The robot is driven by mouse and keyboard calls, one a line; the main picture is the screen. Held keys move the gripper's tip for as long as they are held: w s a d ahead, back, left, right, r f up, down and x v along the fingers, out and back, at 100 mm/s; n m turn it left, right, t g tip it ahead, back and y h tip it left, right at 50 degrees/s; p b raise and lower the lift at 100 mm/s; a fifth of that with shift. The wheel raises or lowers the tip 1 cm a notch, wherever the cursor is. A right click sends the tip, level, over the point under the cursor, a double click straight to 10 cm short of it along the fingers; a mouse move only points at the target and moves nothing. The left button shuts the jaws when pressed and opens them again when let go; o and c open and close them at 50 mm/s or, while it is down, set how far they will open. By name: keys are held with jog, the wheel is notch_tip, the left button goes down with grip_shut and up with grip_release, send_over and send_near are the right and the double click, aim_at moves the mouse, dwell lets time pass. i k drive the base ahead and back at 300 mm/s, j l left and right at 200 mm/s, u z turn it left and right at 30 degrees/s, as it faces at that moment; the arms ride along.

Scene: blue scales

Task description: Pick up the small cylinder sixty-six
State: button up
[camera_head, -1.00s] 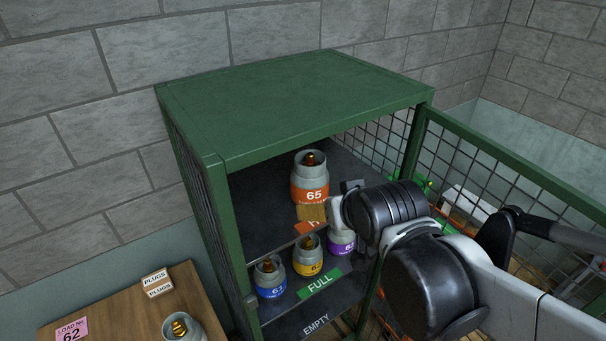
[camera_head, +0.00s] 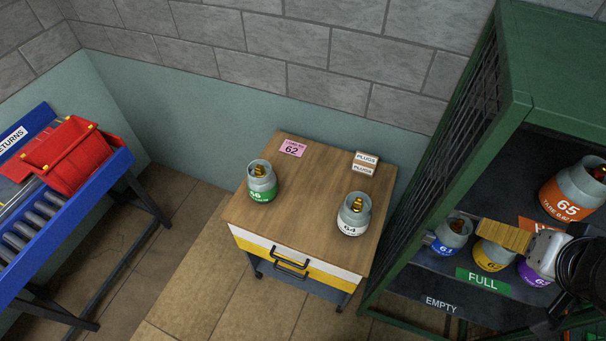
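The small cylinder with the green label (camera_head: 262,184), whose number looks like 66, stands upright at the left side of the wooden table top. It has a grey body and a brass valve. My gripper (camera_head: 520,240) is at the far right, in front of the cabinet shelf and well away from this cylinder. A tan, striped piece (camera_head: 502,235) shows at the gripper's end. I cannot tell whether it is part of the fingers or something held, nor how far the fingers are open.
Cylinder 64 (camera_head: 353,215) and the plugs boxes (camera_head: 365,163) share the wooden table (camera_head: 308,208). The green cabinet (camera_head: 470,130) at right holds cylinder 65 (camera_head: 573,190) and smaller cylinders.

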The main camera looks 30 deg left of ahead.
aim_at(261, 181)
jog(key=i+j+u, duration=0.1)
jog(key=u, duration=1.65)
jog(key=i+j, duration=0.05)
